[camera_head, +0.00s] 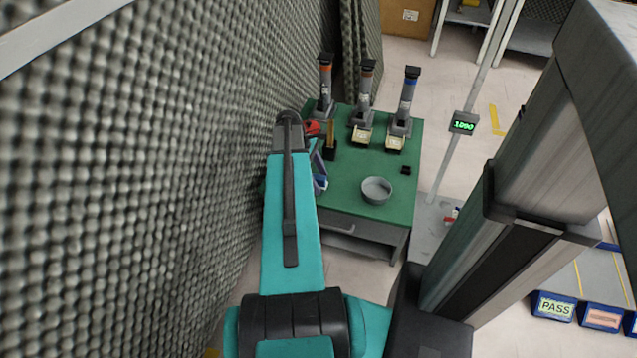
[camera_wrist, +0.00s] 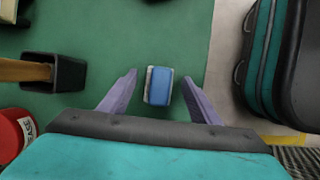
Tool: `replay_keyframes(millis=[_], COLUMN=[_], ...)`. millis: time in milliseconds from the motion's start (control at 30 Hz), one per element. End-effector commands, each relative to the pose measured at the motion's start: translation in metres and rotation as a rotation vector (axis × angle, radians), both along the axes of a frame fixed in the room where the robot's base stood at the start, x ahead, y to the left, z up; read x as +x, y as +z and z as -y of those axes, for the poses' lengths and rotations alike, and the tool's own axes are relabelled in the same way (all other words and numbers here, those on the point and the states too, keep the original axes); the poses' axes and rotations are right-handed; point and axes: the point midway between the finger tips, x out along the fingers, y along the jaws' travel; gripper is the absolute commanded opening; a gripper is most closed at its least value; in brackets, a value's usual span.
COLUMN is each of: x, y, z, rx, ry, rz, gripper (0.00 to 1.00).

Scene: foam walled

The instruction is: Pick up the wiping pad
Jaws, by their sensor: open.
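The wiping pad (camera_wrist: 160,86) looks like a small blue block with a pale layer along its left side. It lies on the green table top near the table's edge. In the wrist view my gripper (camera_wrist: 159,77) is open, with one purple finger on each side of the pad and a gap on both sides. The fingers do not appear to touch it. I cannot tell how high they are above the table. In the head view a small blue and white patch (camera_head: 321,184) shows beside my arm, probably the pad, with my arm hiding much around it.
The green table (camera_head: 345,185) holds a grey bowl (camera_head: 376,190), a black holder with a wooden handle (camera_head: 330,148), a red can (camera_wrist: 12,135) and a small black block (camera_head: 406,170). Three upright dispensers stand at the back. A foam wall (camera_head: 150,150) runs close along the left.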

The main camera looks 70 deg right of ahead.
Motion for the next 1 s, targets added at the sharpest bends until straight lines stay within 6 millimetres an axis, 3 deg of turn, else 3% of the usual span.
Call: replay_keyframes(millis=[200,500,767,1000], x=[0.0,0.0,-0.001,-0.001], y=[0.0,0.0,0.001,0.015], z=[0.0,0.0,0.0,0.0], rx=[0.0,0.001,0.001,-0.001], ry=[-0.001,-0.001,-0.001,-0.002], rz=[0.0,0.0,0.0,0.0], gripper=[0.57,0.13,0.12,0.12])
